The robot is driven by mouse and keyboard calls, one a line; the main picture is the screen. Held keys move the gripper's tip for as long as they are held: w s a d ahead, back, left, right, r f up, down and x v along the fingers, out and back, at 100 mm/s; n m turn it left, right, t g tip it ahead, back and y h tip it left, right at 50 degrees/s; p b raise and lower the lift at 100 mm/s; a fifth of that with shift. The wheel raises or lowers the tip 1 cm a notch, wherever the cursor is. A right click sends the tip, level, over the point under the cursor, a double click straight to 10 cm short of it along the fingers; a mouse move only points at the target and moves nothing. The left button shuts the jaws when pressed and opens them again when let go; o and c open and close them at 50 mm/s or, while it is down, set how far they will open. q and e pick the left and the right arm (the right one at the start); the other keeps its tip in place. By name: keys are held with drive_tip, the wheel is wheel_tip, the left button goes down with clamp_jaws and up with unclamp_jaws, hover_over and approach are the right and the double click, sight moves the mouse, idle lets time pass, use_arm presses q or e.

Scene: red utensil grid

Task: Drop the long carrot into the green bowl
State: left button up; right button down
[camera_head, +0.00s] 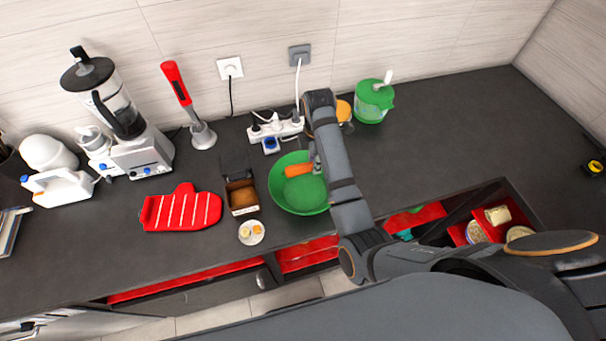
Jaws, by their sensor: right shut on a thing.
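The green bowl (297,195) stands on the dark counter near its front edge, in the middle of the view. The orange carrot (297,170) shows over the inside of the bowl. My right gripper (315,168) is shut on the carrot at its right end. My right arm comes in from the lower right and covers the bowl's right edge. I cannot tell whether the carrot touches the bowl. My left gripper is not in view.
A brown box (241,196), a small plate (251,232) and a red mitt (181,209) lie left of the bowl. A power strip (275,129) lies behind it. Open drawers with red trays (306,254) are in front.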

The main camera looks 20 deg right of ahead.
drive_tip(key=shift+s+f, duration=0.45)
drive_tip(key=shift+s, duration=0.2)
drive_tip(key=shift+w+f, duration=0.1)
drive_tip(key=shift+f, duration=0.6)
drive_tip(key=f, duration=0.3)
drive_tip(key=shift+w+f, duration=0.25)
drive_tip(key=shift+w, duration=0.05)
drive_tip(key=c, duration=1.2)
unclamp_jaws()
drive_tip(key=shift+o, duration=1)
drive_tip(key=shift+w, duration=0.1)
wheel_tip(320, 180, up, 8)
drive_tip(key=shift+f, duration=0.25)
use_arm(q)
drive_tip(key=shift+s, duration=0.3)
